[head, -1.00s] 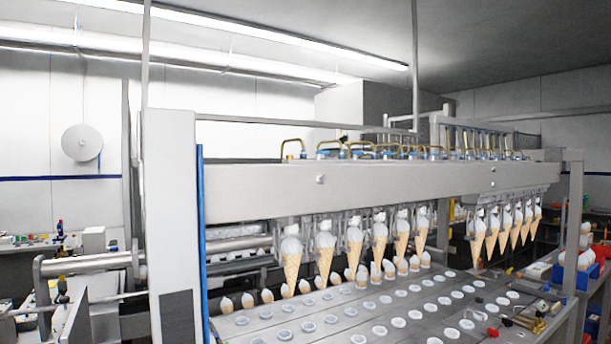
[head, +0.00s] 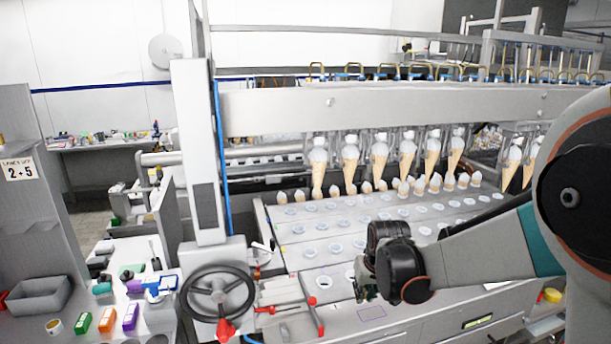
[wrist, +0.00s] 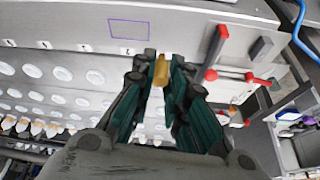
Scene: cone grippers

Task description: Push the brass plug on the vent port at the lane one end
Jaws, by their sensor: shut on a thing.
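The brass plug (wrist: 161,70) shows in the wrist view as a small gold piece between my fingertips. My gripper (wrist: 161,76) is shut on it, with the green-sided fingers on either side. In the head view my gripper (head: 366,288) is over the front part of the machine's deck (head: 285,262), left of my dark wrist. The plug cannot be made out there. I cannot pick out the vent port with certainty in either view. Whether the plug touches anything besides my fingers is unclear.
Red-handled clamps (head: 290,305) and a handwheel (head: 217,292) stand left of my gripper. The clamps also show in the wrist view (wrist: 222,50). A purple outlined rectangle (head: 371,313) marks the front panel. Cones (head: 350,160) hang in a row behind. A cluttered bench (head: 135,325) stands left.

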